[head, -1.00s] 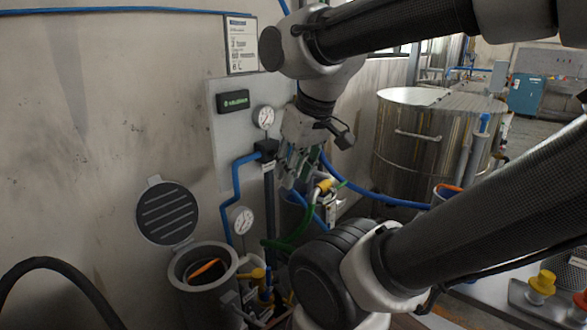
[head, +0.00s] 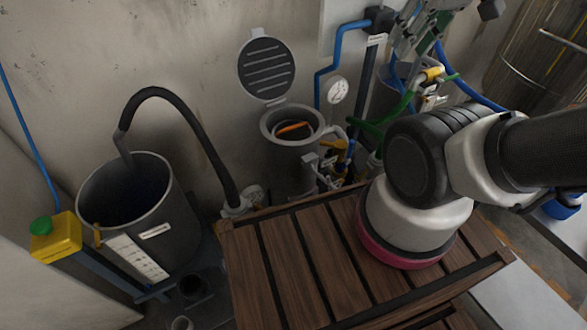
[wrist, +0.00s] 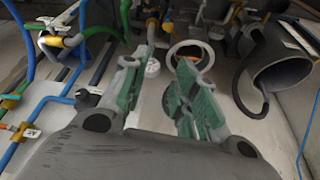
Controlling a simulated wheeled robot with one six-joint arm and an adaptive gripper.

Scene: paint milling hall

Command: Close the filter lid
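The filter lid (head: 267,69) is a round dark disc with pale slots. It stands upright and open on its hinge behind the grey filter housing (head: 276,140). The housing's mouth is uncovered, and an orange object (head: 294,129) shows inside. My gripper (head: 408,48) is at the top of the head view, right of the lid and apart from it. In the wrist view its two green-padded fingers (wrist: 155,92) are spread with nothing between them. The housing rim (wrist: 190,53) shows beyond the fingers, and the right finger seems to hide much of the lid there.
A pressure gauge (head: 337,90) and blue pipe (head: 330,62) stand right of the lid. Valves and a green hose (head: 378,131) crowd the housing's right side. A black hose (head: 190,125) runs from a grey bucket (head: 150,215) on the left. A slatted wooden surface (head: 290,275) lies in front.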

